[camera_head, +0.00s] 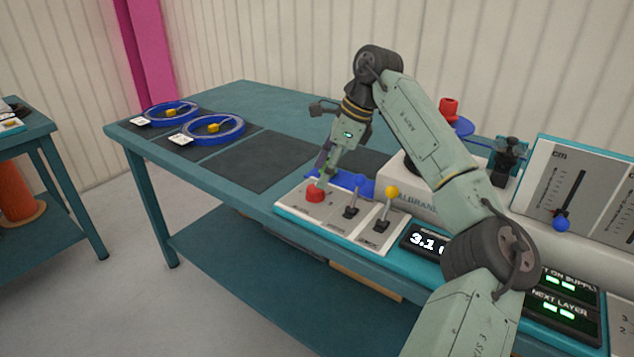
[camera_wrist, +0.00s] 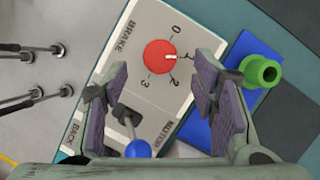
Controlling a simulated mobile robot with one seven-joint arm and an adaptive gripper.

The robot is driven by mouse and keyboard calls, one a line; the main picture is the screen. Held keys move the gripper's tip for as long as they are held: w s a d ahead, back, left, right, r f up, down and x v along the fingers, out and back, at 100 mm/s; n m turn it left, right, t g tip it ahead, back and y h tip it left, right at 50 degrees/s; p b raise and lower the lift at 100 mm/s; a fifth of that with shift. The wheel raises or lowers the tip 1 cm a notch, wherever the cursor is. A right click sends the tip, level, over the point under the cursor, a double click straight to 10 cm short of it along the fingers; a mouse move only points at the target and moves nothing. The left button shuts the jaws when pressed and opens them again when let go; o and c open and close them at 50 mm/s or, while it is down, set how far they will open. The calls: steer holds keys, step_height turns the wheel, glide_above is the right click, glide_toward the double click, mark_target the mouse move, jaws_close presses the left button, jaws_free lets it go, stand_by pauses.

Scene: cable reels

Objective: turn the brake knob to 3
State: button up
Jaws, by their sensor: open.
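The red brake knob (camera_head: 315,194) sits on a grey panel at the front edge of the bench. In the wrist view the knob (camera_wrist: 157,58) is a round disc with a white mark facing right, toward 1. The printed scale (camera_wrist: 174,83) runs 0, 1, 2, 3 around its right and lower sides, under the word BRAKE (camera_wrist: 124,38). My gripper (camera_head: 319,178) is directly above the knob, pointing down. In the wrist view the open fingers (camera_wrist: 162,68) stand on either side of the knob, with visible gaps; contact is not seen.
A blue-tipped lever (camera_wrist: 138,149) stands close by the knob, near the left finger in the wrist view. A yellow-tipped lever (camera_head: 391,193) stands farther right. A green cylinder (camera_wrist: 262,73) on a blue part lies right of the fingers. Blue rings (camera_head: 214,128) lie on the bench's far left.

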mark_target(315, 192)
steer(key=shift+x, duration=2.15)
steer(key=shift+a, duration=0.1)
steer(key=shift+c, duration=0.3)
steer(key=c, duration=1.1)
